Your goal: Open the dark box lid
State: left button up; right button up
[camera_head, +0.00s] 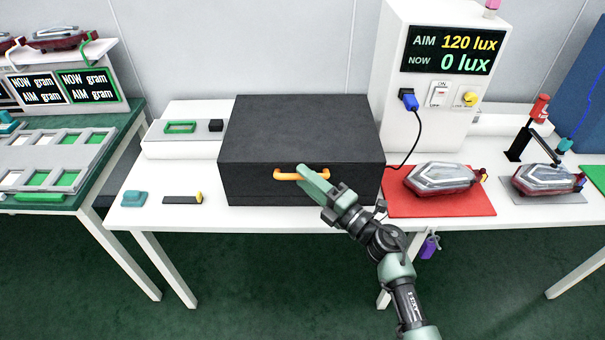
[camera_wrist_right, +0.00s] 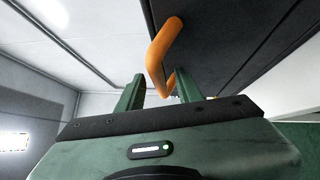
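The dark box (camera_head: 300,130) stands on the white table with its lid closed. An orange handle (camera_head: 288,176) is on its front face. My right gripper (camera_head: 310,174) reaches up from the lower right to the right part of the handle. In the right wrist view the orange handle (camera_wrist_right: 160,52) runs down between the two green fingers of my right gripper (camera_wrist_right: 160,85). The fingers stand apart, with a gap beside the handle, so they do not look closed on it. My left gripper is not in view.
A red mat (camera_head: 440,204) with a tail lamp (camera_head: 440,180) lies right of the box. The white lux display unit (camera_head: 440,110) stands behind it, with a blue plug and cable. A small dark bar (camera_head: 182,200) and a teal piece (camera_head: 134,198) lie on the left.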

jog(key=shift+x, duration=0.8)
grip_shut()
dwell(0.9)
